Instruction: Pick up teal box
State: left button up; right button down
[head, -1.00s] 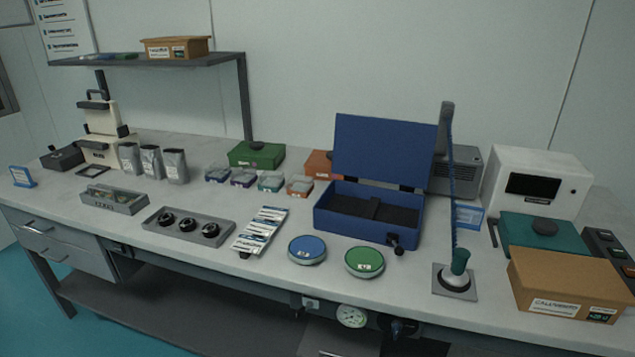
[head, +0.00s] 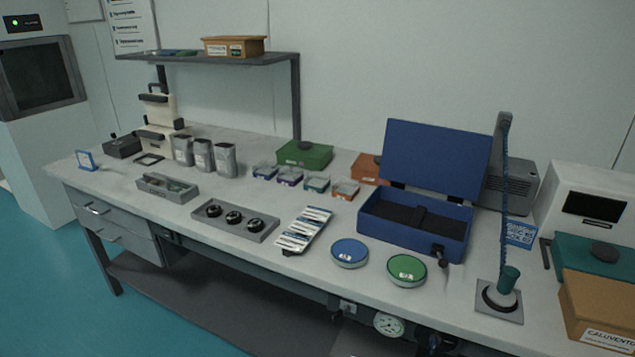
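A teal box (head: 590,258) with a dark round knob on its lid sits at the right end of the table (head: 130,200) in the head view. The picture's right edge cuts it off. A brown cardboard box (head: 598,306) stands in front of it and hides its lower front. A small teal-lidded container (head: 316,184) also stands in a row of small boxes near the table's middle. Neither of my grippers shows in the head view.
An open blue case (head: 415,224), a corded stand (head: 499,300) and a white instrument (head: 583,203) are near the teal box. Blue (head: 349,252) and green (head: 407,269) round discs lie at the front edge. Clear floor (head: 60,290) shows at left.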

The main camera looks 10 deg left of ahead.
aim_at(306, 189)
jog(key=i+j, duration=0.1)
jog(key=j, duration=0.3)
jog(key=i+j+z, duration=0.15)
jog(key=j, duration=0.25)
jog(key=i+j, duration=0.1)
jog(key=j, duration=0.3)
jog(key=i+j+z, duration=0.1)
jog(key=j, duration=0.3)
